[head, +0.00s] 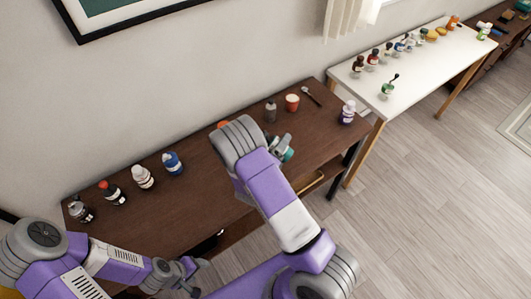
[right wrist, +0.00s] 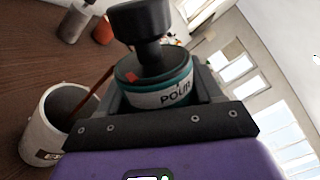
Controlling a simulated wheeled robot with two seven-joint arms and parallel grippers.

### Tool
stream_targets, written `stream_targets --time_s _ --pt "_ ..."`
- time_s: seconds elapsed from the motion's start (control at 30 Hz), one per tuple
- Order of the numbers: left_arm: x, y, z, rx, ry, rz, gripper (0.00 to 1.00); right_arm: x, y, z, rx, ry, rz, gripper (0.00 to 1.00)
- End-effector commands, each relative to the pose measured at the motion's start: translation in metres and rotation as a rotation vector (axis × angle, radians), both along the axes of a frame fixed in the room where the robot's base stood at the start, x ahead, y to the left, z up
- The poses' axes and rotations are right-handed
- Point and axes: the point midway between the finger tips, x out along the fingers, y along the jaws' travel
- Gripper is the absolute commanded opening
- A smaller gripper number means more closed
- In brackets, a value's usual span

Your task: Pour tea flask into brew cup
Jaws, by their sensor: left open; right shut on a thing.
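My right gripper (head: 284,146) is shut on a teal flask (head: 289,156), over the dark table. In the right wrist view the flask (right wrist: 165,90) has a black top and a white label reading "POUR". A white cup (right wrist: 36,138) with a small label, likely the brew cup, stands left of the gripper, apart from it. A thin reddish-brown streak runs from the flask side down into the cup; I cannot tell whether it is liquid or a stick. My arm seems to hide this cup in the head view. My left gripper (head: 190,272) is open and empty near the table's front edge.
On the dark table (head: 195,195) stand a red cup (head: 292,102), a grey bottle (head: 270,111), a spoon (head: 311,96), a purple-and-white bottle (head: 347,112) and several bottles at left. A white table (head: 420,75) with several small bottles stands at right.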

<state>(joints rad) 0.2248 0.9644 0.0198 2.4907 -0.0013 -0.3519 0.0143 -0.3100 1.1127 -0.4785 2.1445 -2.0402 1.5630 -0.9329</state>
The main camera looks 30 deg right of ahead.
Motion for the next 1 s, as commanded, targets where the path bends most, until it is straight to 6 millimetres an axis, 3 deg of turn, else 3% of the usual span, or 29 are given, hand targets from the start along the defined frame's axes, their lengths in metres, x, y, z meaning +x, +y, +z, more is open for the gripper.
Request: stream_targets --time_s 1.0 --pt "-0.0001 0.0 0.0061 0.0 0.0 0.0 0.62 0.0006 0.0002 0.0044 -0.057 0.085 0.0 0.3"
